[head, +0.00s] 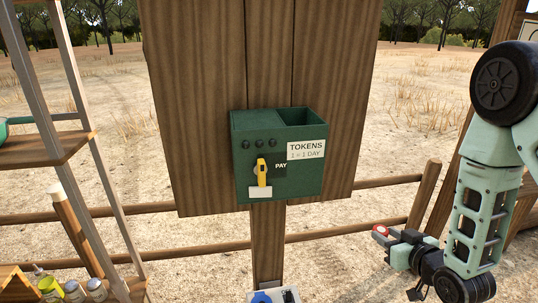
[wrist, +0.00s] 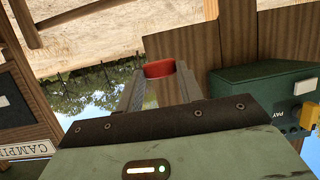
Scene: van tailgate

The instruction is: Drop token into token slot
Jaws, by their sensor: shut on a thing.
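My gripper (head: 386,236) is at the right of the head view, low and well to the right of the green token box. It is shut on a red token (wrist: 159,68), which sits between the fingertips in the wrist view. The token shows as a small red disc in the head view (head: 380,230). The green box (head: 243,190) is fixed to a wooden board, with a "TOKENS 1 = 1 DAY" label, a "PAY" mark and a yellow lever-like part (head: 262,173). I cannot make out the slot opening itself. The box also shows at the right of the wrist view (wrist: 240,88).
The wooden board (head: 200,110) stands on a post behind the box. A shelf rack (head: 45,148) with bottles (head: 72,291) below is at the left. A rail fence (head: 350,226) runs behind. The air between my gripper and the box looks clear.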

